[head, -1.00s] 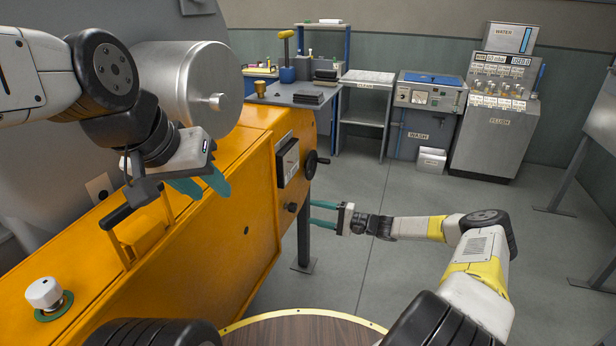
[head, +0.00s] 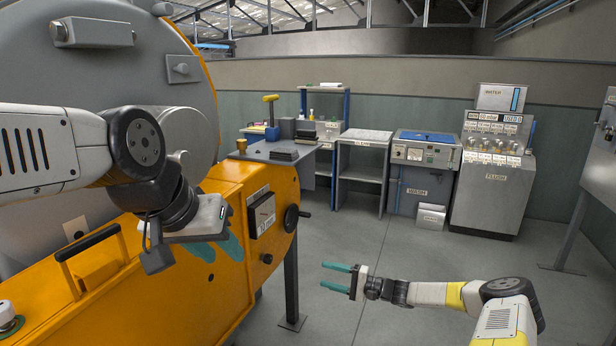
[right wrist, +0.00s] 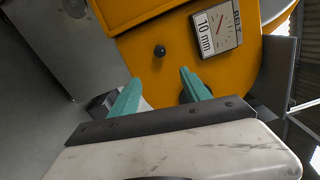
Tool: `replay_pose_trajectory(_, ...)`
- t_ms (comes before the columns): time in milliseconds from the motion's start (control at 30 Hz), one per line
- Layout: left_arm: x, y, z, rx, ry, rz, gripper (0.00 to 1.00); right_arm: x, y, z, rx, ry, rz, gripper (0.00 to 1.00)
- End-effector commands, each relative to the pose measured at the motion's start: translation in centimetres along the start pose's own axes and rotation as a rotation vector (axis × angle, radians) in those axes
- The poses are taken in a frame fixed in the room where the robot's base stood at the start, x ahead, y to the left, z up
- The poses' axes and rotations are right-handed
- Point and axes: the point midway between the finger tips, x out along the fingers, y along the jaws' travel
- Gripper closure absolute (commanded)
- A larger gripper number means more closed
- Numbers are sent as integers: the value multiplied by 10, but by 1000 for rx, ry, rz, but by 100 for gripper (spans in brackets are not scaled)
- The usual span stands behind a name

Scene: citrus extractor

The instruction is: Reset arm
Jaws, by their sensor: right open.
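My right gripper (head: 338,277) is open and empty, its two teal fingers apart over the grey floor in the head view. In the right wrist view its fingers (right wrist: 155,90) point toward the orange machine (right wrist: 150,30), with a gap between them. My left gripper (head: 222,246) is in front of the orange machine (head: 190,300) in the head view. Its teal fingers show partly below its pale body, and I cannot tell whether they are apart. Nothing is seen held in either gripper.
The orange machine carries a dial plate (head: 262,214), a black handwheel (head: 292,218), a knob (head: 267,258) and a handle (head: 88,242). A grey table (head: 262,152), a shelf stand (head: 366,136), a wash unit (head: 425,160) and a flush cabinet (head: 493,190) stand at the back. The middle floor is clear.

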Motion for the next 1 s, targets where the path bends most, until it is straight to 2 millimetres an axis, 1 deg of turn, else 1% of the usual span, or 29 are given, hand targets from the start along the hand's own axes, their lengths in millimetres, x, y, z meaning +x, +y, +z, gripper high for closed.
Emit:
replay_pose_trajectory(267,0,0,0,0,0,0,64,6,-12,11,-29,-48,53,45)
replay_pose_trajectory(567,0,0,0,0,0,0,64,14,-34,34,-87,-140,165,45)
replay_pose_trajectory(767,0,0,0,0,0,0,64,18,-56,60,-150,-227,294,45)
replay_pose_trajectory(867,0,0,0,0,0,0,64,17,-72,78,-197,-280,390,45)
replay_pose_trajectory(1000,0,0,0,0,0,0,64,9,-100,109,-277,-350,562,45)
